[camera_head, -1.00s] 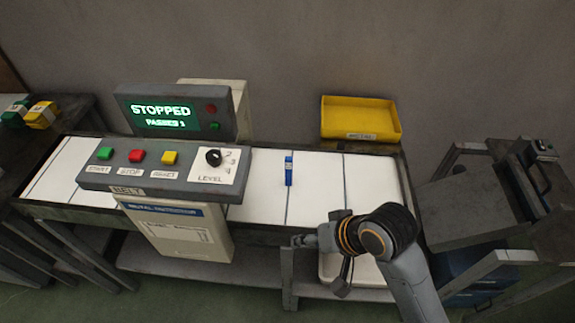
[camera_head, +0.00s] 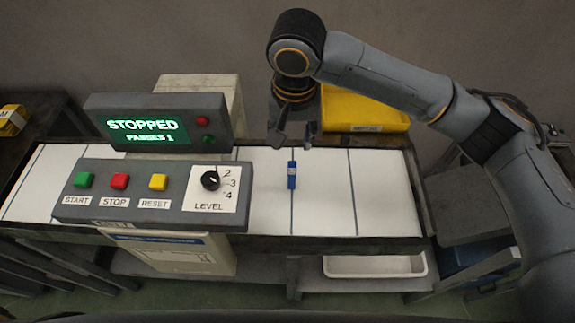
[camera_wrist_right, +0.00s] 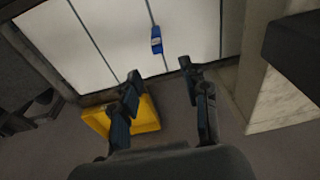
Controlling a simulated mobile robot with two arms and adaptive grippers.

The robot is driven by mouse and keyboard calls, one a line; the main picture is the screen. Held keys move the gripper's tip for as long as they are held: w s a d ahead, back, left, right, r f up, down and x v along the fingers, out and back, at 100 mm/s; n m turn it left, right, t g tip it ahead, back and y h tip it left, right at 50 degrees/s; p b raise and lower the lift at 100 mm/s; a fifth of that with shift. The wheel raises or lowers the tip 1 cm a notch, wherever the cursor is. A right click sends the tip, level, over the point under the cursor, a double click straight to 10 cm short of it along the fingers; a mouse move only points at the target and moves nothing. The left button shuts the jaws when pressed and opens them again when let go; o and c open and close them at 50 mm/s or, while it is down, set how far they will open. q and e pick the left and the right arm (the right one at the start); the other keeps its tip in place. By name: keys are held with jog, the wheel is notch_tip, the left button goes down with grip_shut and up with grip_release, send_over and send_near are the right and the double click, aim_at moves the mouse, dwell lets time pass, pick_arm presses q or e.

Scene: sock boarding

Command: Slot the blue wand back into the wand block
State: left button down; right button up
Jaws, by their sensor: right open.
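A small blue wand (camera_head: 292,175) with a pale band is on the white belt (camera_head: 325,190), right of the control panel and at a dark belt line. I cannot tell whether it stands or lies. It also shows in the right wrist view (camera_wrist_right: 156,42). My right gripper (camera_head: 295,140) is open and empty, pointing down near the belt's back edge, behind the wand. In the wrist view the wand is ahead of the spread fingertips (camera_wrist_right: 160,70), apart from them. I cannot make out a wand block. My left gripper is out of view.
A control panel (camera_head: 130,205) with coloured buttons and a dial stands left of the wand, below a display (camera_head: 145,125) reading STOPPED. A yellow bin (camera_head: 385,110) is behind the belt, partly hidden by my right arm. The belt right of the wand is clear.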

aim_at(292, 164)
jog(key=shift+w+d+f, duration=0.2)
jog(key=shift+w+f, duration=0.15)
jog(key=shift+w, duration=0.05)
jog(key=f, duration=0.7)
jog(key=shift+w+f, duration=0.15)
jog(key=shift+w, duration=0.15)
notch_tip(292, 164, down, 4)
jog(key=shift+s+f+p, duration=0.1)
jog(key=shift+p, duration=0.65)
jog(key=shift+f, duration=0.55)
grip_shut()
